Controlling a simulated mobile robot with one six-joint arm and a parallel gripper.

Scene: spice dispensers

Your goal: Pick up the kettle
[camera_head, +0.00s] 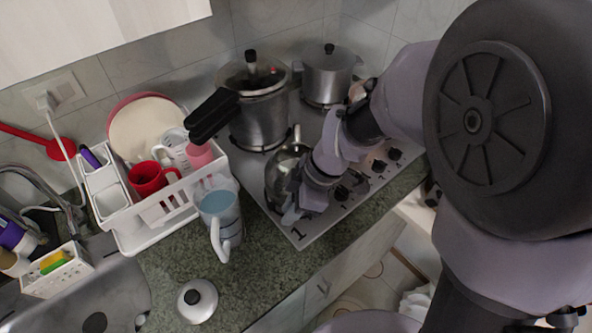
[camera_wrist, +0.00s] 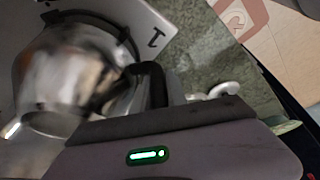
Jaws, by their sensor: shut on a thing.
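The kettle (camera_head: 280,172) is shiny metal and is at the front left of the stove in the head view, partly hidden by my gripper. It also shows at the left of the wrist view (camera_wrist: 65,75), large and close. My gripper (camera_head: 292,203) is at the kettle's near right side and is shut on it. In the wrist view a dark piece (camera_wrist: 152,88) is beside the kettle's body, where the jaws meet it. The exact grip is hidden. I cannot tell whether the kettle rests on the burner or is clear of it.
A pressure cooker (camera_head: 258,122) and a metal pot (camera_head: 326,78) stand at the back of the stove (camera_head: 304,232). A blue jug (camera_head: 219,208) and a white dish rack (camera_head: 137,238) are to the left. A white lid (camera_head: 197,301) lies on the green counter (camera_head: 258,268).

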